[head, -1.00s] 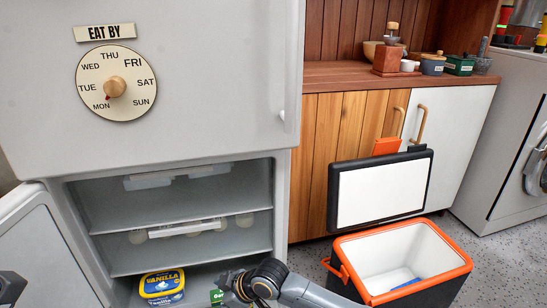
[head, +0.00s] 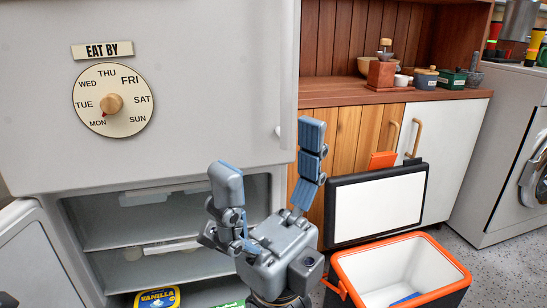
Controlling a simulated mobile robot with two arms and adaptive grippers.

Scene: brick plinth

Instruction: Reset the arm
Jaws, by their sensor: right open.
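My right gripper (head: 268,148) is raised in front of the open lower compartment of the white fridge (head: 200,60). Its fingers point up and are spread wide, with nothing between them. The cooler (head: 440,249), black with an orange rim, stands to the right of it, open, with something blue (head: 405,298) inside. My left gripper cannot be made out; only a small dark sliver shows at the lower left edge.
A yellow vanilla tub (head: 157,298) and a green item (head: 231,304) sit low in the fridge, partly cut off or covered. The fridge door (head: 40,255) stands open at left. The cooler's lid (head: 380,203) leans against the wooden cabinet (head: 347,125).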

